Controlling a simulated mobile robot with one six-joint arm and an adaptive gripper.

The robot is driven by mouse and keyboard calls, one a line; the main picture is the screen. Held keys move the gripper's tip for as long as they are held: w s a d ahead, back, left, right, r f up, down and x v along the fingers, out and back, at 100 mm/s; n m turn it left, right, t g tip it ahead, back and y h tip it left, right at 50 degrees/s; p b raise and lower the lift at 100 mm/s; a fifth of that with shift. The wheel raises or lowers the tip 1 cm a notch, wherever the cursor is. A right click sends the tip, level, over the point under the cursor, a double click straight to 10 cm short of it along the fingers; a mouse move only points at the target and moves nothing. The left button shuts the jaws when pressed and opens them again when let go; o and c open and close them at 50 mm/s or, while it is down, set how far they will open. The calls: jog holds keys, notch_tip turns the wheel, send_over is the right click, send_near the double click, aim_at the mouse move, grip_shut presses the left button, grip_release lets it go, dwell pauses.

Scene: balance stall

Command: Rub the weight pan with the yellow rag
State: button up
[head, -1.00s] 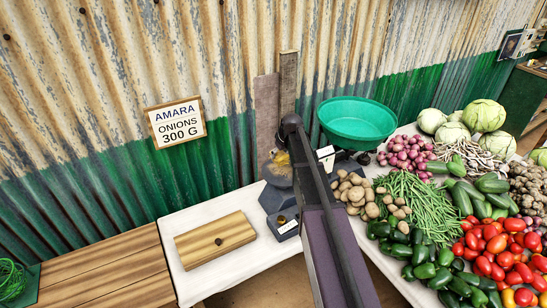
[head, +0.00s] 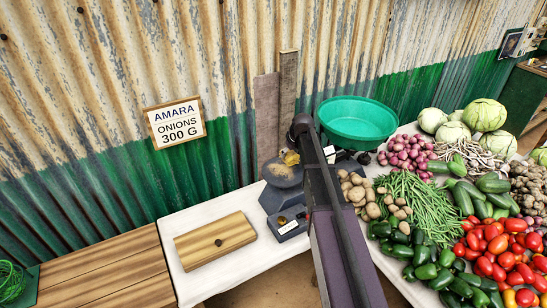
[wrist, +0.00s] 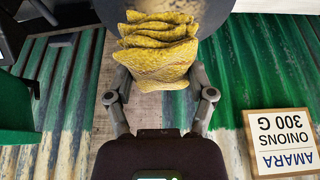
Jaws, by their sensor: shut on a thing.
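The yellow rag (wrist: 158,58) is bunched in folds between the fingers of my gripper (wrist: 160,82), which is shut on it. A bit of the rag (head: 291,157) also shows in the head view, at the far edge of a dark grey round pan (head: 282,174). In the wrist view a grey round surface (wrist: 108,10) lies behind the rag at the top. I cannot tell whether the rag touches it. My arm hides the gripper's fingers and part of the balance in the head view.
A wooden block with a dark knob (head: 214,240) lies on the white table at the left. A green basin (head: 357,122), potatoes (head: 360,190) and other vegetables crowd the right. A sign (head: 176,122) hangs on the corrugated wall. Bare white tabletop surrounds the block.

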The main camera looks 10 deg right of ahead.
jog(key=s+a, duration=0.1)
jog(key=a, duration=0.5)
jog(key=shift+s+a+r, duration=0.2)
jog(key=shift+s+a, duration=0.05)
jog(key=shift+s, duration=0.15)
jog(key=shift+f, duration=0.15)
jog(key=shift+f+b, duration=2.85)
jog(key=shift+f+b, duration=1.05)
jog(key=shift+d, duration=0.15)
jog(key=shift+w+d+r, duration=0.1)
jog(key=shift+w+d, duration=0.25)
jog(key=shift+d, duration=0.5)
jog(key=shift+w+d, duration=0.3)
jog(key=shift+d, duration=0.55)
jog(key=shift+d, duration=0.2)
